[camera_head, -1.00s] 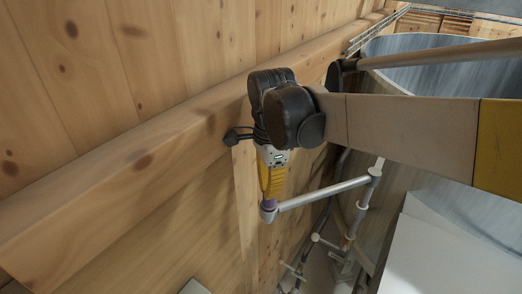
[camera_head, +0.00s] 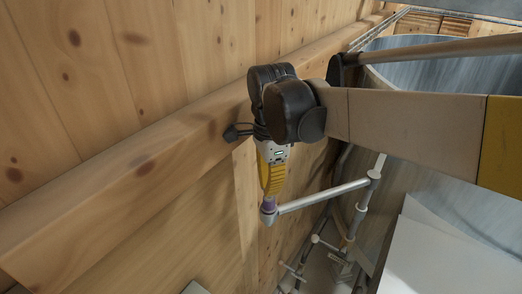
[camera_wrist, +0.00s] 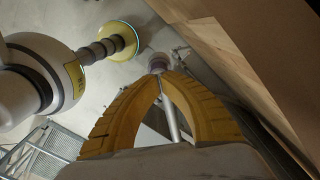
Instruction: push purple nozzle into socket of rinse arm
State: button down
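The purple nozzle (camera_head: 268,203) shows between the yellow fingertips of my gripper (camera_head: 268,194) and the socket (camera_head: 268,216) at the near end of the grey rinse arm (camera_head: 325,195). It stands roughly upright at the socket's mouth; how deep it sits cannot be told. In the wrist view, the two yellow fingers (camera_wrist: 161,76) arch together with their tips close at the nozzle (camera_wrist: 158,62), which is partly hidden by them. The rinse arm shows as a tube (camera_wrist: 172,120) between the fingers. The fingers appear closed on the nozzle.
A wooden wall with a thick beam (camera_head: 130,165) runs close along the left of my gripper. Pipes (camera_head: 350,235) stand below right, and a large metal drum (camera_head: 425,75) lies behind my arm. A pale panel (camera_head: 440,255) is at lower right.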

notch_tip(320, 180, up, 12)
jog(key=f, duration=0.1)
jog(key=s+d+f+n+t+b, duration=0.2)
jog(key=s+d+f+n+b, duration=0.1)
jog(key=f+b, duration=1.1)
jog(key=s+d+f+n+t+b, duration=0.2)
jog(key=s+d+f+n+b, duration=0.2)
jog(key=f+b, duration=0.9)
jog(key=s+d+f+n+t+b, duration=0.3)
jog(key=d+f+n+b, duration=0.3)
jog(key=f+b, duration=0.8)
notch_tip(320, 180, down, 13)
jog(key=shift+s+d+r+n+b, duration=0.25)
jog(key=shift+s+n, duration=0.2)
jog(key=shift+n, duration=0.55)
